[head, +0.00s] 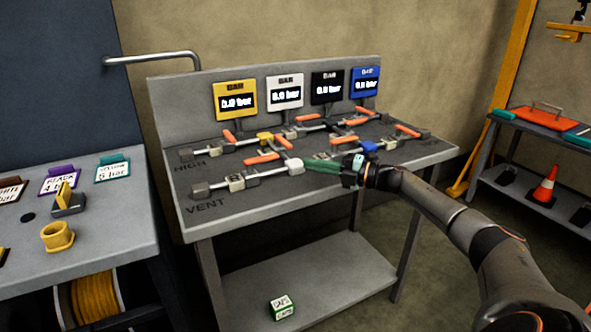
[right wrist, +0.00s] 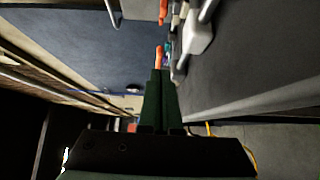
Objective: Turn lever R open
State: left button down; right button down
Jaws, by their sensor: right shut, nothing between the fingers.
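The grey bench (head: 240,207) carries pipes with several orange valve levers. One orange lever (head: 262,158) lies on the front pipe marked VENT, and another (head: 283,142) angles up behind the white fitting (head: 293,165). My left gripper is not in view.
Yellow (head: 235,100), white (head: 285,93), black (head: 327,87) and blue (head: 365,82) gauges stand along the back. A blue fitting (head: 369,147) is near my right wrist. A side table (head: 120,215) stands left, a rack with a cone (head: 545,187) right. The bench's front edge is clear.

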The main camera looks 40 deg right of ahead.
jog(key=shift+s+d+r, duration=0.1)
jog(key=shift+s+d, duration=0.2)
jog(key=shift+d, duration=0.3)
jog(key=shift+s+d+r, duration=0.1)
jog(key=shift+s+d, duration=0.2)
jog(key=shift+d, duration=0.25)
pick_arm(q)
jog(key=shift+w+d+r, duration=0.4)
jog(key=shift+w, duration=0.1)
pick_arm(e)
jog(key=shift+s+d, duration=0.2)
jog(key=shift+d, duration=0.15)
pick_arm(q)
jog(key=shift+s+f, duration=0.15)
pick_arm(e)
jog(key=shift+f, duration=0.15)
